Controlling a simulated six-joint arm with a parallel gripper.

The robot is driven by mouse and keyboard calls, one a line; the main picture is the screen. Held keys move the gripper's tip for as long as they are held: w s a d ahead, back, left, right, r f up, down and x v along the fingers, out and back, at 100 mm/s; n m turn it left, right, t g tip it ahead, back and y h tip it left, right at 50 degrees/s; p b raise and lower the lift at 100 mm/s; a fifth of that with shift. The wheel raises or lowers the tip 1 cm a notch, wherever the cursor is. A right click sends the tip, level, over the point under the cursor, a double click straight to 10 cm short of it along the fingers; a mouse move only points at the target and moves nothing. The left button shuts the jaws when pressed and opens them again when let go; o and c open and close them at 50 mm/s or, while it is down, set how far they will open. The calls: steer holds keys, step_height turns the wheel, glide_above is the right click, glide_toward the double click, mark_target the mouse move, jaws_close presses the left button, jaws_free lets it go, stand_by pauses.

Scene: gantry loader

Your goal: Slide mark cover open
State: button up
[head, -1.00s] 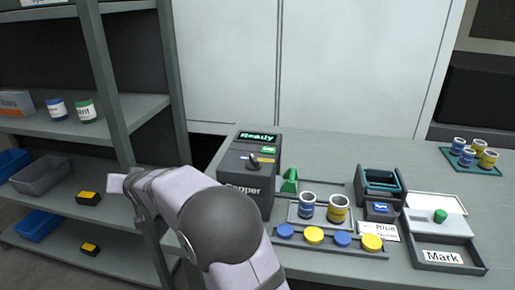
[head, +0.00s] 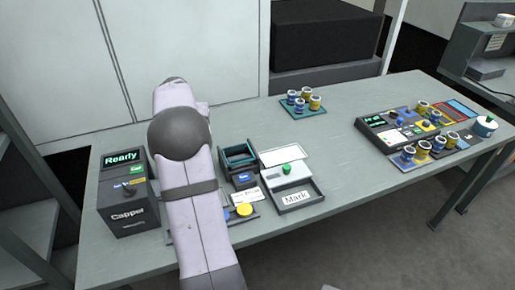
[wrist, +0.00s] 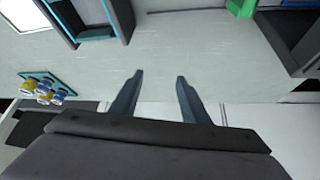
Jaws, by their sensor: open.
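The Mark box is a dark grey open tray with a "Mark" label (head: 296,198) at its front, right of my arm in the head view. A pale sliding cover (head: 280,178) with a green knob (head: 286,168) lies across its middle, and a white panel (head: 283,156) lies behind it. My gripper (wrist: 159,76) shows in the wrist view, with two dark fingers apart and nothing between them. It hangs over the table, away from the Mark box. In the head view my arm hides the gripper.
The Capper machine (head: 123,206) stands left of my arm. A teal-lined dark box (head: 238,156) sits just left of the Mark box. A teal tray of cans (head: 310,112) is farther back. A panel with several cans (head: 378,128) lies at right. The table between is clear.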

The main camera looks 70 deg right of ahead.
steer(key=s+d+m+g+y+p, duration=0.1)
steer(key=s+d, duration=0.2)
steer(key=s, duration=0.4)
steer(key=s+d+m+g+y+p, duration=0.1)
steer(key=s+d+p, duration=0.1)
steer(key=s, duration=0.5)
steer(key=m+y+p, duration=0.2)
steer(key=y+p, duration=0.1)
glide_above(287, 166)
steer(key=shift+w+d+r+g, duration=0.2)
steer(key=shift+r+g, duration=0.1)
steer(key=shift+g, duration=0.1)
steer(key=shift+s+a, duration=0.15)
steer(key=shift+s, duration=0.1)
steer(key=shift+f+p, duration=1.35)
steer(key=shift+f, duration=2.35)
